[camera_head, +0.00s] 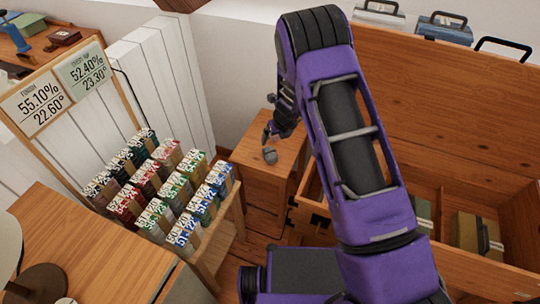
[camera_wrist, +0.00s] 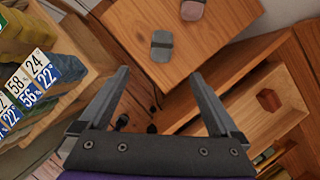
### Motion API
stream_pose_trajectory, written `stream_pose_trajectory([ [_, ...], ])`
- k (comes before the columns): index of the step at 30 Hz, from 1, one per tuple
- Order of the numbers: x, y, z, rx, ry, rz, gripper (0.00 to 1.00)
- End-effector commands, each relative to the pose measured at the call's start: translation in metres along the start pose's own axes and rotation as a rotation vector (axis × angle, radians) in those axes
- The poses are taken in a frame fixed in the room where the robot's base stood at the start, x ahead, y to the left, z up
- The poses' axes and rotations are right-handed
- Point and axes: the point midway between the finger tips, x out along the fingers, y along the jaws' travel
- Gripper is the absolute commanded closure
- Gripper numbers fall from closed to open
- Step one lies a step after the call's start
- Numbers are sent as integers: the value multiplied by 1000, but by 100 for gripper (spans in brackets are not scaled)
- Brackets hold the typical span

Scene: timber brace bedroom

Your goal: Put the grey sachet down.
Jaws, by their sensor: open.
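The grey sachet (camera_wrist: 162,46), with a darker band across its middle, lies flat on a small wooden cabinet top (camera_wrist: 215,40) in the wrist view. It also shows in the head view (camera_head: 270,156), near the front of that cabinet. My gripper (camera_wrist: 160,76) is open, with nothing between its fingers. The sachet is beyond the fingertips and apart from them. In the head view my gripper (camera_head: 268,133) is just above the cabinet top, close to the sachet; the exact gap cannot be told.
A pinkish banded sachet (camera_wrist: 192,10) lies beside the grey one. A rack of numbered packets (camera_head: 160,190) stands left of the cabinet. An open wooden chest (camera_head: 450,110) with compartments is at right. A white radiator (camera_head: 155,80) stands behind.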

Motion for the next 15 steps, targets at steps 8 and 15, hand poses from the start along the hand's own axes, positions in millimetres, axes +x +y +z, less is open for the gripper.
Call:
stream_pose_trajectory([
  [8, 53, 0, -2, 2, 3, -2, 3],
  [15, 102, -1, -2, 1, 2, -1, 3],
])
